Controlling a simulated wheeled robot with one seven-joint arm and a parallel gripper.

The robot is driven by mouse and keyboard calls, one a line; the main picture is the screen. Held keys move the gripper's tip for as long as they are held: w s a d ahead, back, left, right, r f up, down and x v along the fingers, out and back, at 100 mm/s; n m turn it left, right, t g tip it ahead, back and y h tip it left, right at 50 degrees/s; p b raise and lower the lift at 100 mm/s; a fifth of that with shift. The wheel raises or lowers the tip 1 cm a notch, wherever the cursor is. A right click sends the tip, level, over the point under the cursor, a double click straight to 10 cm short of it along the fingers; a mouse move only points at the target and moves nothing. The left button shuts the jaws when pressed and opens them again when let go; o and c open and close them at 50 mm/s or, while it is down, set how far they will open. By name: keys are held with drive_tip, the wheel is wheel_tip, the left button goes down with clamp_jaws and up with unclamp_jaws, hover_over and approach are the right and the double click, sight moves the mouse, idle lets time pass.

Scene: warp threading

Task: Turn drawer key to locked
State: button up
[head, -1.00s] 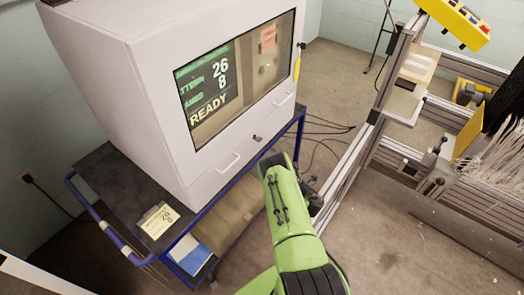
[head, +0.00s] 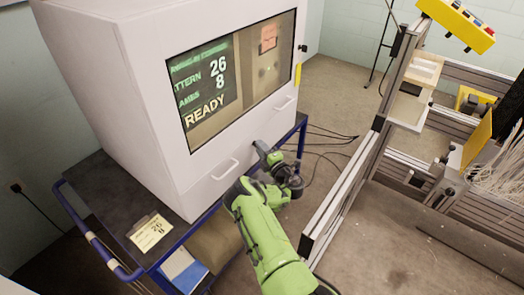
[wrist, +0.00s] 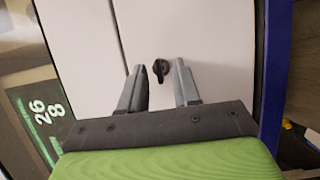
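The drawer key (wrist: 160,70) is a small dark key in a round lock on the white drawer front (wrist: 195,30). In the wrist view it sits between and just beyond the two fingertips of my gripper (wrist: 160,73). The fingers are open, with a gap on each side of the key, and do not appear to touch it. In the head view my gripper (head: 264,147) is close to the drawer front (head: 214,182), and the key is hidden behind it.
The white cabinet has a screen (head: 208,88) reading READY and two drawer handles, one (head: 226,170) left of my gripper. It stands on a blue cart (head: 110,262) with a note card (head: 150,232). A metal loom frame (head: 345,195) stands to the right.

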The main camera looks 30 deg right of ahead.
clamp_jaws()
drive_tip(key=shift+f+b, duration=0.15)
drive_tip(key=shift+b, duration=0.3)
drive_tip(key=n+t+y+b, duration=0.1)
drive_tip(key=n+y+b, duration=0.1)
drive_tip(key=n+b, duration=0.3)
drive_tip(key=n+t+y+b, duration=0.1)
drive_tip(key=n+y+b, duration=0.2)
drive_tip(key=n, duration=0.7)
drive_tip(key=d+n+t+y+b, duration=0.1)
drive_tip(key=n+y+b, duration=0.2)
drive_tip(key=n+b, duration=0.4)
drive_tip(key=shift+w+f+b, duration=0.1)
drive_tip(key=shift+f+b, duration=0.25)
drive_tip(key=shift+b, duration=0.2)
drive_tip(key=shift+n+y, duration=0.3)
drive_tip(key=shift+n, duration=0.1)
